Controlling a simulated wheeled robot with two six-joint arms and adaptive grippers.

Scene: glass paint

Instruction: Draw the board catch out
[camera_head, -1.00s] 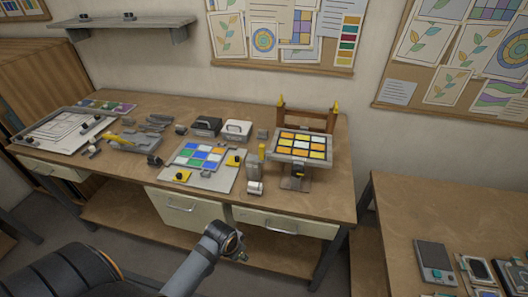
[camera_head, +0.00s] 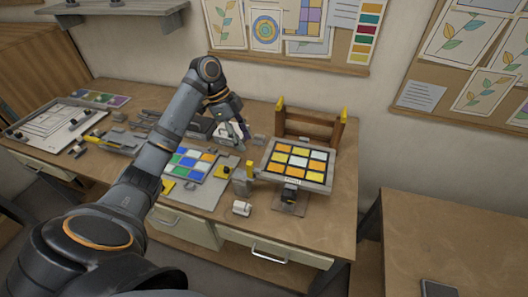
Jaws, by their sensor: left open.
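A board (camera_head: 297,165) with yellow, orange and white panes is tilted on a stand at the right of the workbench. A dark block (camera_head: 290,193) sits at its front lower edge, and a grey block with a yellow upright (camera_head: 249,172) stands at its left; I cannot tell which is the board catch. My left gripper (camera_head: 236,133) is open, pointing down over the back middle of the bench, left of the board and apart from it. It partly hides a white-and-grey box behind it. My right gripper is not in view.
A flat board with blue, green and white panes (camera_head: 188,164) lies left of the stand. A small white roller (camera_head: 241,208) is near the front edge. A wooden rack with yellow tips (camera_head: 308,128) stands behind the board. A white tray (camera_head: 50,130) is far left.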

